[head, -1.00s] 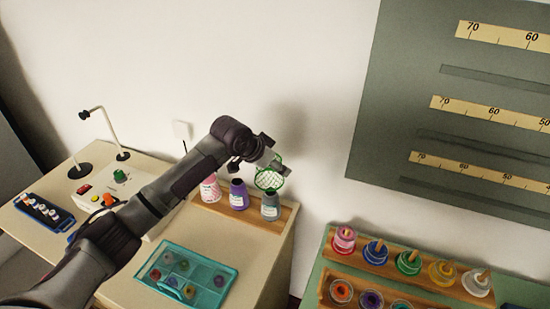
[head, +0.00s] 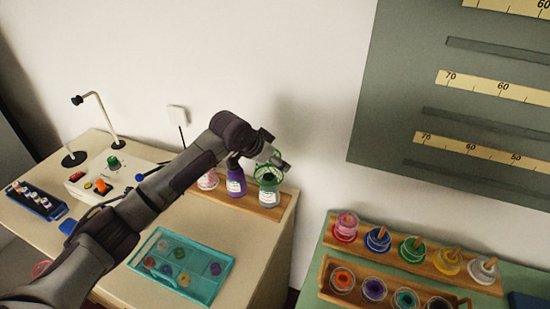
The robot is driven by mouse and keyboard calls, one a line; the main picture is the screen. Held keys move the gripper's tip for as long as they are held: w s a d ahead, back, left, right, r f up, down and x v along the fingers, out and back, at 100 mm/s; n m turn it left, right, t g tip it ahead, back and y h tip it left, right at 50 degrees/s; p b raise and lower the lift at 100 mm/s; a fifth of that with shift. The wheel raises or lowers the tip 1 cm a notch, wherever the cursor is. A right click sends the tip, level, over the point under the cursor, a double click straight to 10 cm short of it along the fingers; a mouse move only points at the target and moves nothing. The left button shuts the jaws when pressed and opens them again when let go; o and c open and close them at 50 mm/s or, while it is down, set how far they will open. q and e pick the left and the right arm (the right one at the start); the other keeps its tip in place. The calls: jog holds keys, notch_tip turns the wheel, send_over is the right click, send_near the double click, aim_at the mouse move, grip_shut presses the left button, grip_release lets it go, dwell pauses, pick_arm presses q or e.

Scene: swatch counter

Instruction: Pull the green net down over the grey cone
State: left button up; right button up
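The grey cone (head: 269,197) stands upright at the right end of a wooden rack (head: 268,213). The green net (head: 268,177) is at the cone's top, its dark green ring around or just over the upper part; the gripper partly hides this. My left gripper (head: 275,163) is directly above the cone, at the net's rim. Its fingers look closed on the net, though the grip is small in view. My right gripper is not in view.
A purple cone (head: 236,185) and a pink cone (head: 207,181) stand left of the grey cone. A teal tray (head: 215,288) lies in front. A machine (head: 90,180) is at left. Spool racks (head: 415,262) stand on the green table at right.

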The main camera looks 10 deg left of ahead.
aim_at(259, 175)
pick_arm(q)
jog(key=shift+f+b, duration=0.4)
jog(key=shift+f, duration=1.15)
jog(key=shift+f+b, duration=1.05)
jog(key=shift+f, duration=1.85)
jog(key=o, duration=1)
jog(key=v, duration=1.2)
